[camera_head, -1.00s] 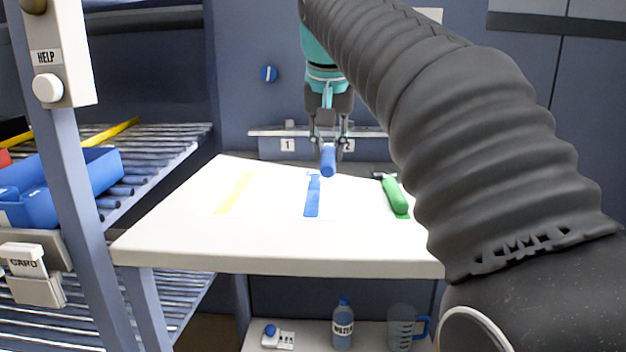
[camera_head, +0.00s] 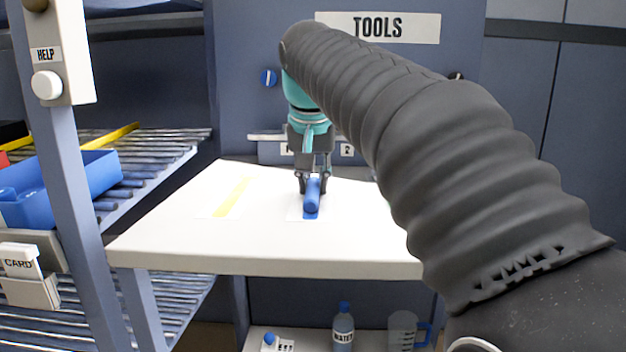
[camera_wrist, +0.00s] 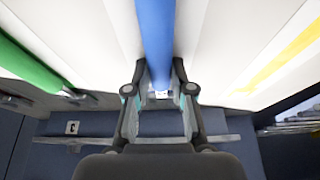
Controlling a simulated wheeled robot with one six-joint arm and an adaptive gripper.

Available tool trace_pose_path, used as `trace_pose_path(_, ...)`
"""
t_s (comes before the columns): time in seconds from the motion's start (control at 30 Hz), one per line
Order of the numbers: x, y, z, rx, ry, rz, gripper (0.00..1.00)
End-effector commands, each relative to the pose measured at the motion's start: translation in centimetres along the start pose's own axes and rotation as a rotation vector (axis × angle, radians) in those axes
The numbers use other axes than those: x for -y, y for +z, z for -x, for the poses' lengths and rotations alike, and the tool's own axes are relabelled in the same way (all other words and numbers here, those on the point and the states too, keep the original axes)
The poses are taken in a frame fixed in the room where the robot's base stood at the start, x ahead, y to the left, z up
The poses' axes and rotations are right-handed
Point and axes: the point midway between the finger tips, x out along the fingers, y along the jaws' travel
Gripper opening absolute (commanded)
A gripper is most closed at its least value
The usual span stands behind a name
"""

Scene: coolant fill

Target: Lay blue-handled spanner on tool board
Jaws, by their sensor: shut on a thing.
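The blue-handled spanner (camera_head: 312,195) is in my gripper (camera_head: 314,184), which is shut on it. It is over the blue outline (camera_head: 310,216) on the white tool board (camera_head: 170,228). I cannot tell whether it touches the board. In the wrist view the blue handle (camera_wrist: 156,40) runs up from between the fingers (camera_wrist: 158,88), and the spanner's head is mostly hidden by the gripper. A yellow outline (camera_head: 232,196) lies bare on the board to the left.
A green-handled tool (camera_wrist: 30,62) lies on the board in the wrist view; my arm hides it in the head view. A blue bin (camera_head: 60,185) stands on the roller rack at left. A water bottle (camera_head: 343,328) and a jug (camera_head: 403,332) stand below the board.

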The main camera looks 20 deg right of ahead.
Motion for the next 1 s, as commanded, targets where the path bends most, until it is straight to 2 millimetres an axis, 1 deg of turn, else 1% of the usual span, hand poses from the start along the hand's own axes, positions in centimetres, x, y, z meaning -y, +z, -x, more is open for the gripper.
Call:
trace_pose_path(0.03,0.0,0.0,-0.1,0.000,0.000,0.000,0.28)
trace_pose_path(0.07,0.0,0.0,-0.1,0.000,0.000,0.000,0.35)
trace_pose_path(0.1,0.0,0.0,-0.1,0.000,0.000,0.000,0.45)
trace_pose_path(0.13,0.0,0.0,-0.1,0.000,0.000,0.000,0.48)
trace_pose_path(0.4,0.0,0.0,0.0,0.000,0.000,0.000,0.48)
trace_pose_path(0.53,0.0,-0.1,0.7,-0.001,0.000,0.000,0.48)
trace_pose_path(0.67,0.0,-0.2,2.5,-0.003,-0.001,0.000,0.48)
trace_pose_path(0.9,0.0,-0.2,7.4,-0.003,-0.001,0.000,0.48)
trace_pose_path(1.0,0.1,-0.2,9.2,-0.003,-0.001,0.000,0.48)
